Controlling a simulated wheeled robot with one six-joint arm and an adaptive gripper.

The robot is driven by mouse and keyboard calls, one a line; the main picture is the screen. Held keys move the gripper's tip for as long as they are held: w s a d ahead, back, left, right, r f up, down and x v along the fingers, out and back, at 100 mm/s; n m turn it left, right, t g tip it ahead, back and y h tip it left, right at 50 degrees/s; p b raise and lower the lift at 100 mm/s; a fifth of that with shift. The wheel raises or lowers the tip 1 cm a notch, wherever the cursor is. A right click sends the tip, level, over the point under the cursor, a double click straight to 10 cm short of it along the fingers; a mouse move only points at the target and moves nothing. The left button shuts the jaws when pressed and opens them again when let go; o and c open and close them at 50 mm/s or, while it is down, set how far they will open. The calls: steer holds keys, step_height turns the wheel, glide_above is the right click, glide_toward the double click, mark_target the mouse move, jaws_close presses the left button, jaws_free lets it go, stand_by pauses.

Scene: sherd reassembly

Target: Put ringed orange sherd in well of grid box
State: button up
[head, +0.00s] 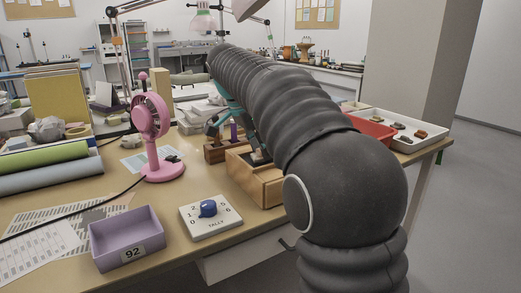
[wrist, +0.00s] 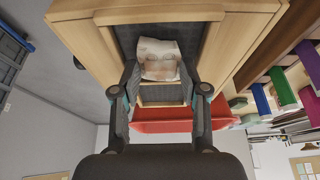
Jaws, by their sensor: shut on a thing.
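My gripper (wrist: 159,74) shows in the wrist view with its two dark fingers closed on the sides of a pale sherd (wrist: 158,58). The sherd has faint brownish-orange marks; I cannot make out a clear ring. It is in front of the dark interior of the wooden grid box (wrist: 107,16), between light wooden walls. I cannot tell whether it touches the floor of a well. In the head view the wooden box (head: 268,190) stands on the table, partly hidden by my arm. The fingertips and sherd are not clear there.
A red tray (head: 372,129) and a white tray with several sherds (head: 437,143) lie right of my arm. A wooden block with coloured pegs (head: 214,154), pink fan (head: 152,120), tally dial (head: 210,217) and purple bin (head: 127,240) stand left of the box.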

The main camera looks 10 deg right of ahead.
steer(key=shift+f, duration=0.15)
steer(key=o, duration=1.1)
steer(key=shift+o, duration=0.2)
steer(key=p+v, duration=0.2)
steer(key=v, duration=1)
steer(key=shift+d, duration=0.1)
